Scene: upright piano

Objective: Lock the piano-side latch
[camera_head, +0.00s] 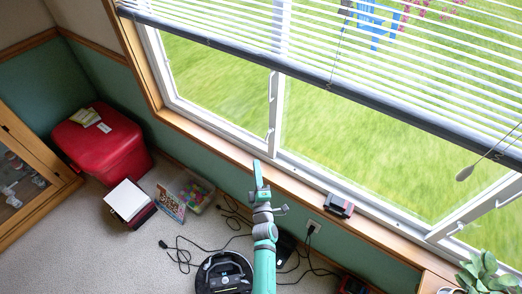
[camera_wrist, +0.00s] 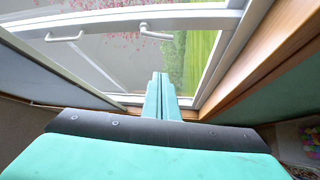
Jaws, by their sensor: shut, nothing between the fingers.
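The window latches are small handles on the white window frame. In the head view, one latch (camera_head: 269,135) is low on the upright between the panes, and another (camera_head: 273,87) is higher on it. In the wrist view, a white handle (camera_wrist: 155,33) sits on the frame above my fingers, and a second handle (camera_wrist: 65,37) is to its left. I cannot tell which one is the piano-side latch. My gripper (camera_head: 256,164) is shut and empty, near the sill below the low latch. Its fingers (camera_wrist: 159,76) point toward the window, apart from both handles.
A blind (camera_head: 300,75) hangs over the upper window. A small dark object (camera_head: 339,206) sits on the wooden sill (camera_head: 290,183). Below are a red box (camera_head: 100,145), a toy bin (camera_head: 196,190), cables and a robot vacuum (camera_head: 222,272). A plant (camera_head: 485,274) is lower right.

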